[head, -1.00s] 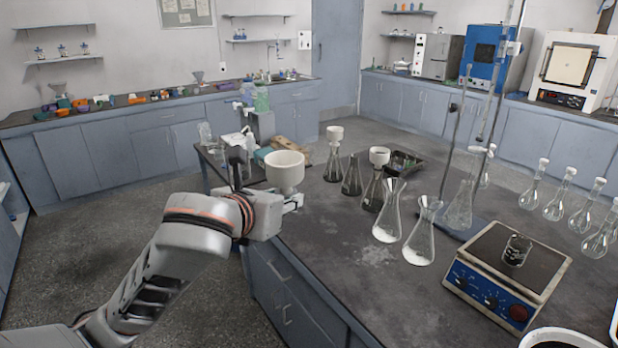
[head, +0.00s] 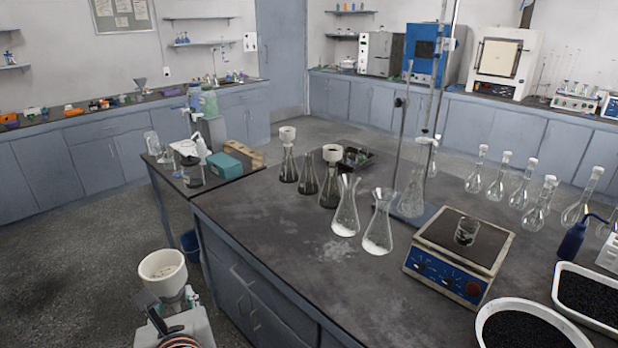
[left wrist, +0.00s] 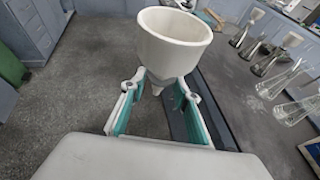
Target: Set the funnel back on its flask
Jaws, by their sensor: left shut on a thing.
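My left gripper (left wrist: 161,92) is shut on the white funnel (left wrist: 174,42), around the narrow part below its bowl. The funnel is upright. In the head view the funnel (head: 163,268) and left gripper (head: 176,303) are at lower left, over the floor beside the bench's left edge, apart from the flasks. Three dark-bottomed flasks stand on the bench. The back flask (head: 289,168) and front flask (head: 330,190) carry white funnels; the middle flask (head: 308,179) has an open neck. My right gripper is not in view.
Two clear conical flasks (head: 346,214) (head: 379,232) stand right of the dark ones, near a rod stand and a hotplate (head: 452,265). A dark tray (head: 356,158) lies behind them. The bench's left front surface (head: 265,225) is clear.

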